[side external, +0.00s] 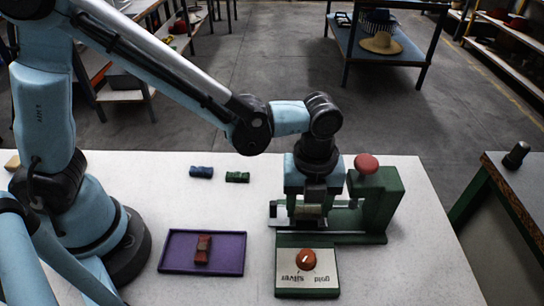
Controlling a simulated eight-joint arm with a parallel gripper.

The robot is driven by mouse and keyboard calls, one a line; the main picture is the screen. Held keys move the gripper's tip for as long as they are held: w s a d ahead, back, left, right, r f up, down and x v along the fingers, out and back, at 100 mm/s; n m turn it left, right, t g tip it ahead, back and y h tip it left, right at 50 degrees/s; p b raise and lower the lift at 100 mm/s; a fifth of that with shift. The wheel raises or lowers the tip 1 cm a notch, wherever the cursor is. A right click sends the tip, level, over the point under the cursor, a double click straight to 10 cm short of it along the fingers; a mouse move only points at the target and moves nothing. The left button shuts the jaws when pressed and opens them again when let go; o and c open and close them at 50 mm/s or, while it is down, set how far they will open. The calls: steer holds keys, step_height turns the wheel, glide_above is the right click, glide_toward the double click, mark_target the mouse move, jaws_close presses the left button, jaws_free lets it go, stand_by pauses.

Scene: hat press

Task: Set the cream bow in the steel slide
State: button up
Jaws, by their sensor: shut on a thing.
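My gripper (309,207) points down over the left part of the green press and is shut on a small pale piece, the cream bow (308,211). The fingers hide most of the bow. The steel slide (279,220) is a light grey plate on the press's green base, directly below the gripper. I cannot tell whether the bow touches the slide or is held just above it. The green press (376,205) stands to the right of the gripper, with a round red knob (366,163) on top.
A purple tray (175,262) holds a red bow (203,249). A blue bow (201,172) and a green bow (237,176) lie behind it. A panel (327,279) with an orange dial (306,260), marked gold and silver, sits before the press. The white table (420,270) is clear at right.

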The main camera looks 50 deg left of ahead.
steer(key=shift+f, duration=0.2)
steer(key=o, duration=1.1)
step_height(320, 180, up, 12)
steer(key=f, duration=0.1)
steer(key=s+a+n+t, duration=0.2)
steer(key=a+n+t, duration=0.5)
steer(key=a+n, duration=1.3)
steer(key=n, duration=0.7)
steer(key=shift+s+a, duration=0.2)
steer(key=shift+s, duration=0.15)
